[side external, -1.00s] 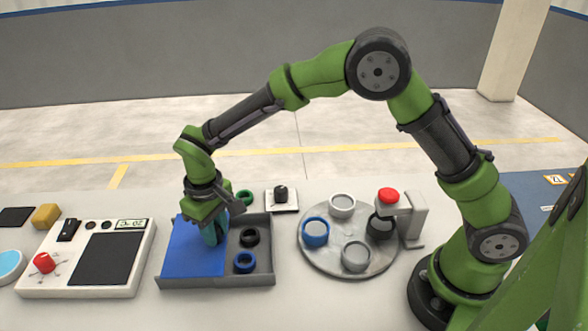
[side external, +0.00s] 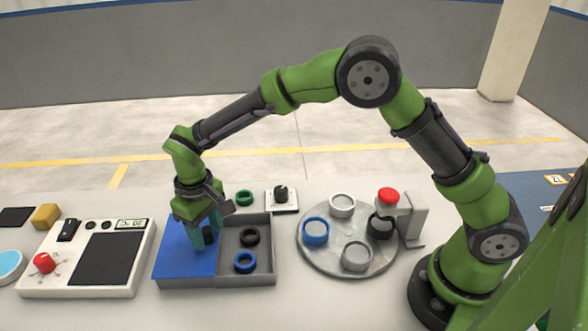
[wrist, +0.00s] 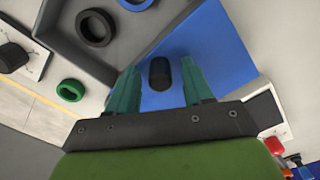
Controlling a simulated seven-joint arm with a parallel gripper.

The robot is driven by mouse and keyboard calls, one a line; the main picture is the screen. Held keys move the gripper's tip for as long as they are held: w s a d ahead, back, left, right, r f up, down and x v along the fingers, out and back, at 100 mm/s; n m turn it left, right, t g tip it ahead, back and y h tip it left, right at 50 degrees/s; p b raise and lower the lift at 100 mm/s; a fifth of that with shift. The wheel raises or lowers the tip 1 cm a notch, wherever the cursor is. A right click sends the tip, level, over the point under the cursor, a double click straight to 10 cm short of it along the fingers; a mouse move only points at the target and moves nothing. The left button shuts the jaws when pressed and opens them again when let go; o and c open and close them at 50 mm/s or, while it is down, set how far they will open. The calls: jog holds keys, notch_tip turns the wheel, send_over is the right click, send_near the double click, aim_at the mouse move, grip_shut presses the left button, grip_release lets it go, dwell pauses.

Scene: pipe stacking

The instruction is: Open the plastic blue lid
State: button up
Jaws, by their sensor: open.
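The blue lid (side external: 178,262) is a flat plate over the left part of a grey tray (side external: 262,277). In the wrist view the blue lid (wrist: 215,50) carries a short black knob (wrist: 160,73). My gripper (side external: 205,245) is low over the lid, pointing down. In the wrist view my gripper (wrist: 158,82) has its two teal fingers apart, one on each side of the knob, with gaps between. I cannot tell how far down the fingertips reach beside the knob.
The tray's uncovered right part holds a black ring (side external: 249,237) and a blue ring (side external: 245,262). A green ring (side external: 244,198) and a black-knobbed switch (side external: 281,194) lie behind it. A round plate (side external: 330,262) with several rings stands right, a control panel (side external: 85,258) left.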

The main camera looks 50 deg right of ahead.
notch_tip(320, 180, up, 17)
dwell(0.4)
jog(key=shift+f, duration=0.1)
jog(key=s+d+r+m+t+y, duration=0.2)
jog(key=s+d+m+t, duration=0.4)
jog(key=s+d, duration=1.3)
jog(key=shift+s+d+t, duration=0.15)
jog(key=shift+s+t, duration=0.45)
jog(key=shift+s, duration=0.35)
